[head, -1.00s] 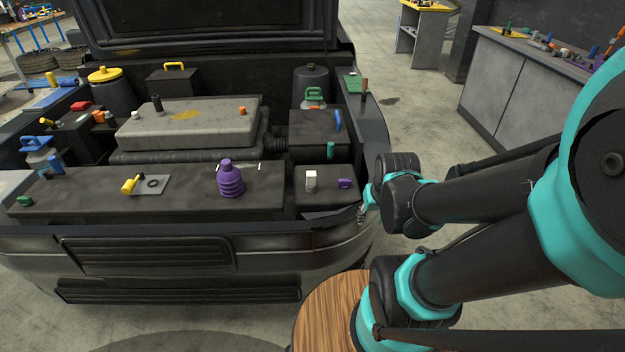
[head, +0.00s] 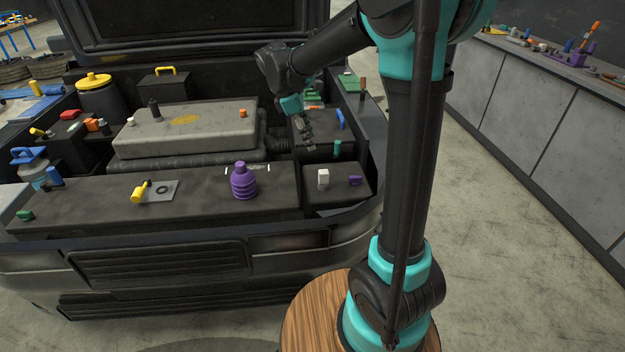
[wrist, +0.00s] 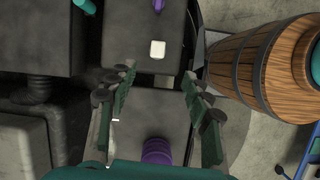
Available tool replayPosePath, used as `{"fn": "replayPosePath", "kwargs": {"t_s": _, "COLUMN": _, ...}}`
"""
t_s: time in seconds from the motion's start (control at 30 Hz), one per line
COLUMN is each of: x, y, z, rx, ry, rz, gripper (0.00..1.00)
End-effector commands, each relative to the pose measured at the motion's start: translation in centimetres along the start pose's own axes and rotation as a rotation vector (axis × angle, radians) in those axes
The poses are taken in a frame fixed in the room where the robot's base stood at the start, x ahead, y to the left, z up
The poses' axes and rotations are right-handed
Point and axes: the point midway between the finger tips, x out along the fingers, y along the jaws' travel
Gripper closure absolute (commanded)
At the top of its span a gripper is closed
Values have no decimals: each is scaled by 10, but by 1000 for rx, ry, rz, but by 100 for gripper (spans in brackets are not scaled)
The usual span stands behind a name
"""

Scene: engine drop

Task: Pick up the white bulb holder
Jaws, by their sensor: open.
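The white bulb holder (head: 323,179) is a small white block standing on the dark box at the front right of the engine bay. In the wrist view the white bulb holder (wrist: 157,49) shows just beyond the fingertips, between their lines. My gripper (head: 306,136) hangs over the right side of the engine bay, behind and above the holder in the head view. Its fingers (wrist: 158,76) are apart with nothing between them. They do not touch the holder.
A small purple part (head: 355,180) sits right of the holder, and a purple ribbed boot (head: 243,181) stands to its left. A teal cylinder (head: 337,149) and a blue handle (head: 340,119) stand behind. The raised bay edge (head: 372,190) runs along the right.

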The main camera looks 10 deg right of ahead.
Motion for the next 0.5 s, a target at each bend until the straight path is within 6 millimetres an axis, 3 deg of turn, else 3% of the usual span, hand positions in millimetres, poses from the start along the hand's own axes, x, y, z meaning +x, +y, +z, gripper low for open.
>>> {"fn": "replayPosePath", "kwargs": {"t_s": 0.1, "x": -9, "y": 9, "z": -8, "rx": -80, "ry": -28, "rz": -10, "gripper": 50}}
{"fn": "replayPosePath", "kwargs": {"t_s": 0.2, "x": -6, "y": 11, "z": -10, "rx": -102, "ry": -35, "rz": -13, "gripper": 50}}
{"fn": "replayPosePath", "kwargs": {"t_s": 0.5, "x": 49, "y": 10, "z": -7, "rx": -99, "ry": -35, "rz": -13, "gripper": 50}}
